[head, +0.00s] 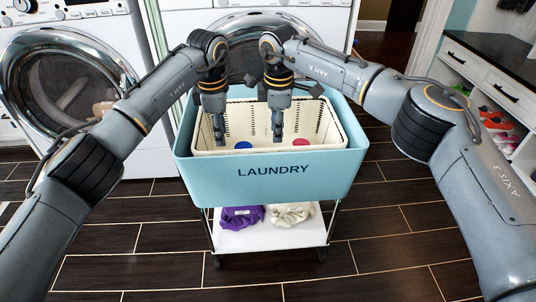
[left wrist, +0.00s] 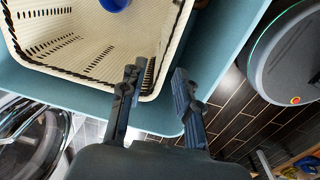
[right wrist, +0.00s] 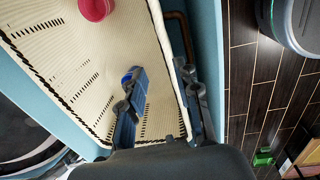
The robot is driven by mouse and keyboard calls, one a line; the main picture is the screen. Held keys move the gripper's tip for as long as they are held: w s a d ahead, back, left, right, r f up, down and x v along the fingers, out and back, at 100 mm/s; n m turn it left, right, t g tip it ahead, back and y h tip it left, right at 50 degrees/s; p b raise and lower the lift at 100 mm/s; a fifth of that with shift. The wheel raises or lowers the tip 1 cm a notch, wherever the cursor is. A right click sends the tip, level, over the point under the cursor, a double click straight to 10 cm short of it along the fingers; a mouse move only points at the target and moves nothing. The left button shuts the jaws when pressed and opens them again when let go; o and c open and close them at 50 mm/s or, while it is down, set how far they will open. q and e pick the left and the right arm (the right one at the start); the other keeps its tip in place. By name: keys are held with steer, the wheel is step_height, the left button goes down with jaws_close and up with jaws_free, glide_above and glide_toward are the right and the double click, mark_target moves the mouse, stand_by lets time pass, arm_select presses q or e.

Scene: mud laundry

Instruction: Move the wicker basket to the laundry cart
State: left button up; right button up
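The cream wicker basket (head: 318,125) sits upright inside the light blue tub of the laundry cart (head: 272,188). A blue item (head: 243,145) and a red item (head: 300,142) lie in the basket. My left gripper (head: 217,132) is open; in the left wrist view its fingers (left wrist: 157,82) are apart near a basket corner (left wrist: 150,97), one over the basket side and one over the tub side. My right gripper (head: 277,128) is open; in the right wrist view its fingers (right wrist: 162,75) appear on either side of the basket rim (right wrist: 160,45). Contact is unclear.
A purple cloth (head: 241,216) and a cream cloth (head: 291,214) lie on the cart's white lower shelf (head: 270,240). A washer with an open round door (head: 62,88) stands at the left. A dark-topped cabinet (head: 492,62) stands at the right. The dark floor around the cart is clear.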

step_height(320, 180, up, 28)
steer(key=s+p, duration=0.1)
steer(key=p, duration=1.5)
steer(key=shift+r, duration=0.15)
